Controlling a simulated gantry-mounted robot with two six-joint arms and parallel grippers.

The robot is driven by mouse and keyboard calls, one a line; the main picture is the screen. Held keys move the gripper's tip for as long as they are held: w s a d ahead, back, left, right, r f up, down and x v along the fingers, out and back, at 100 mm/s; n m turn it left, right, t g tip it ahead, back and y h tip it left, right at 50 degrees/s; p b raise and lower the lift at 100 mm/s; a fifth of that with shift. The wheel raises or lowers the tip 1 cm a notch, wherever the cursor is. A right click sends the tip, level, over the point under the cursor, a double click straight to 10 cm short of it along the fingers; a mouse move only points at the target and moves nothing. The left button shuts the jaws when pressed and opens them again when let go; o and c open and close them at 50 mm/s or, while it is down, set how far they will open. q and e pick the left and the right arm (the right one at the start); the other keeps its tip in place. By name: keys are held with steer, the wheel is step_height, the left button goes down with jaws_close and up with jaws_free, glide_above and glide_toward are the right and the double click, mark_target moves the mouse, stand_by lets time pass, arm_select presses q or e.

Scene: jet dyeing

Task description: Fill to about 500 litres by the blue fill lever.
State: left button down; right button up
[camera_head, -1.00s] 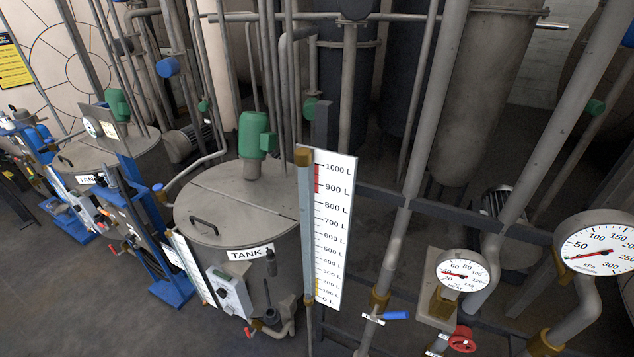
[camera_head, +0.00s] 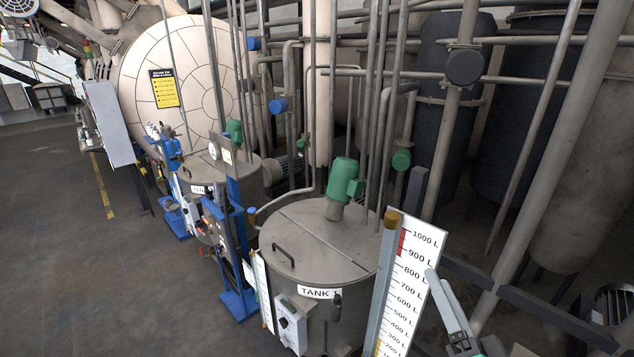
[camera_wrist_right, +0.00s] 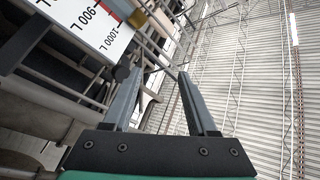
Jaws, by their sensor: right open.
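The blue fill lever is not in view in either current picture. The white litre scale (camera_head: 412,268), marked up to 1000 L, stands at the lower right in the head view with a grey gauge tube (camera_head: 386,270) along its left side. I cannot read a liquid level in the tube. Its lower end is cut off. The scale also shows at the upper left of the right wrist view (camera_wrist_right: 88,22). My right gripper (camera_head: 440,280) is just right of the scale in the head view; in the right wrist view (camera_wrist_right: 160,72) its fingers are apart and empty. My left gripper is not seen.
The tank labelled TANK 1 (camera_head: 318,247), with a green motor (camera_head: 343,180), stands left of the scale. A control box (camera_head: 291,325) is on its front. Pipes and a dark rail (camera_head: 560,308) crowd the right. Open floor (camera_head: 90,270) lies at the left.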

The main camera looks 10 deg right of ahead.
steer(key=s+a+r+n+t+y, duration=0.1)
steer(key=s+a+r+n+t, duration=0.1)
steer(key=r, duration=0.8)
steer(key=s+a+r+n+t+y+p, duration=0.1)
steer(key=s+r+n, duration=0.4)
steer(key=r, duration=0.6)
steer(key=s+a+r+n+t+y, duration=0.1)
steer(key=s+a+r+n+t, duration=0.3)
steer(key=r, duration=0.6)
steer(key=shift+s+a+r+y+p, duration=0.3)
steer(key=shift+a+r+y+p, duration=0.1)
steer(key=shift+a, duration=0.25)
steer(key=shift+d+h, duration=0.1)
steer(key=shift+h, duration=0.2)
